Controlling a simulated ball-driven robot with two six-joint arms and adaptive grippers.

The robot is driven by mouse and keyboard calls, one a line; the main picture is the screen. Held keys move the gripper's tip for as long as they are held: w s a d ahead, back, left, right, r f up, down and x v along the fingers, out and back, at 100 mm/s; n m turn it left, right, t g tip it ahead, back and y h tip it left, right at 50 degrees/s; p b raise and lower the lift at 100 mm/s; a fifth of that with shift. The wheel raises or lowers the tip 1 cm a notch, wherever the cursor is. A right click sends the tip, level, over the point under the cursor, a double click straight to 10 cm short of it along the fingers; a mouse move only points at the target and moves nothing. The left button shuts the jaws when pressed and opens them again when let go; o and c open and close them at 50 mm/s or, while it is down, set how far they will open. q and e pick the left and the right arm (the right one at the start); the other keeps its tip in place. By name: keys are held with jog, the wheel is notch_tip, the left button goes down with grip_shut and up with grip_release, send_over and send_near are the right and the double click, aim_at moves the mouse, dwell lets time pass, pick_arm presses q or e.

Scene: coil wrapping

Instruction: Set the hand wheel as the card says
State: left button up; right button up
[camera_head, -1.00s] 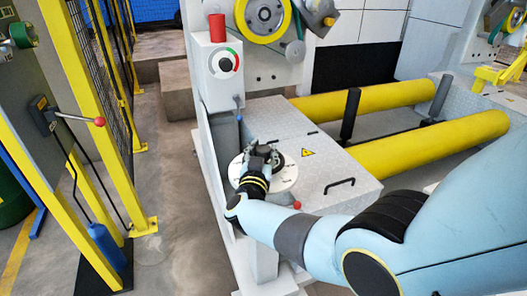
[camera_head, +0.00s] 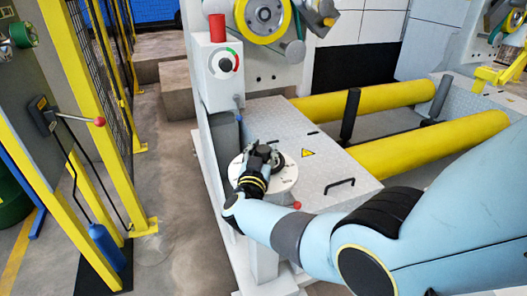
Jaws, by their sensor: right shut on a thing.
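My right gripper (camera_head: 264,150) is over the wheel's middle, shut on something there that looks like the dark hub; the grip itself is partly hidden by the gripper. A white panel with a round dial (camera_head: 225,63), black knob and green and red arc stands above the wheel. I see no card that I can read. My left gripper is not in view.
A yellow fence post (camera_head: 75,100) and a red-tipped lever (camera_head: 99,121) stand at the left. Yellow rollers (camera_head: 440,142) are at the right.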

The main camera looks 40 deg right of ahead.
jog(key=shift+s+a+f, duration=0.1)
jog(key=shift+f, duration=0.05)
dwell(0.4)
jog(key=o, duration=1.3)
jog(key=shift+c, duration=0.2)
jog(key=shift+v, duration=3.7)
